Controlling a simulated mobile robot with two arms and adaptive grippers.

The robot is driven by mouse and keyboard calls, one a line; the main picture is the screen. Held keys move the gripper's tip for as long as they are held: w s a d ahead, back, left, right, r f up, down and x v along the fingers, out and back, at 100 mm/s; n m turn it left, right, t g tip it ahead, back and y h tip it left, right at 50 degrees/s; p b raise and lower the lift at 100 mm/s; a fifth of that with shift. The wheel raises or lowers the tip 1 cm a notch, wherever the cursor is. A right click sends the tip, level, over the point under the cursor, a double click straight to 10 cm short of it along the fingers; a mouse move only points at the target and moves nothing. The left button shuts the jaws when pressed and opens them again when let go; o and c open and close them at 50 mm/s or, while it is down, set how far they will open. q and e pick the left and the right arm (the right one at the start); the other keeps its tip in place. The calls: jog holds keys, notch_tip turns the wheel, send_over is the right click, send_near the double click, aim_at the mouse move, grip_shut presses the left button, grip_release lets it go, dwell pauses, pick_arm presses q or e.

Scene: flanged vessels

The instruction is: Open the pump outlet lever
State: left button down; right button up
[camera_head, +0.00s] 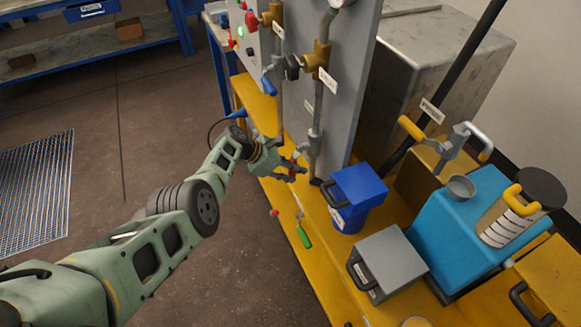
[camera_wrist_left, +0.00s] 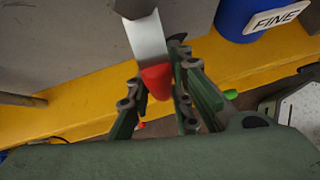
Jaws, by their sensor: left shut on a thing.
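A lever with a pale flat arm and a red tip (camera_wrist_left: 155,80) shows in the left wrist view, between the fingers of my left gripper (camera_wrist_left: 155,98). In the head view my left gripper (camera_head: 292,172) is at the lower end of a grey vertical pipe (camera_head: 315,150), beside the grey panel. It is shut on the red-tipped lever, whose far end is partly hidden there by the fingers. I cannot read a label naming this lever. My right gripper is not in view.
A blue bin (camera_head: 358,192) stands close right of my gripper on the yellow bench, with a grey box (camera_head: 388,262) and a blue tank (camera_head: 450,225) beyond. A green-handled tool (camera_head: 304,237) lies on the bench edge. Valves with a blue handle (camera_head: 268,85) are above.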

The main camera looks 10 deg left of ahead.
pick_arm(q)
jog(key=shift+s+d+f, duration=0.15)
jog(key=shift+s+f, duration=0.05)
jog(key=shift+s, duration=0.15)
jog(key=shift+g, duration=0.3)
jog(key=c, duration=1.6)
grip_release()
jog(key=shift+r, duration=0.1)
jog(key=shift+w+r, duration=0.1)
jog(key=shift+r, duration=0.05)
jog(key=shift+a+r, duration=0.3)
jog(key=shift+a, duration=0.2)
jog(key=v, duration=1)
jog(key=shift+s+a+r, duration=0.15)
jog(key=shift+s+a, duration=0.05)
jog(key=shift+s, duration=0.15)
